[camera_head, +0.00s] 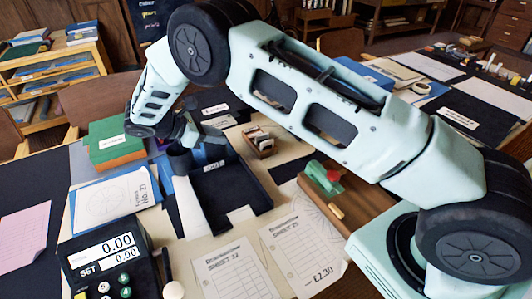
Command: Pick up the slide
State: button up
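No slide can be picked out for certain at this size. A small wooden box (260,145) holds several pale upright pieces that may be slides, right of my gripper. My gripper (205,148) is low over the back edge of a dark open tray (236,190). Its fingers are small and dark against dark things, so whether they are open, shut or holding something does not show. My arm crosses the view from lower right to upper left and hides part of the table.
A calculator-like device (110,262) is at front left. Printed sheets (235,272) cover the front middle.

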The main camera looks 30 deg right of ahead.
jog(key=w+d+f+h, duration=0.1)
jog(key=f, duration=0.1)
jog(key=p, duration=0.4)
send_near(265, 142)
jog(key=x, duration=0.4)
jog(key=shift+w+f, duration=0.15)
jog(key=shift+w, duration=0.1)
jog(key=p+x, duration=0.1)
jog(key=x, duration=0.3)
jog(key=shift+s+d+p, duration=0.1)
jog(key=shift+s+p, duration=0.1)
jog(key=shift+p, duration=0.2)
jog(key=shift+d+f, duration=0.35)
jog(key=shift+d, duration=0.2)
grip_shut()
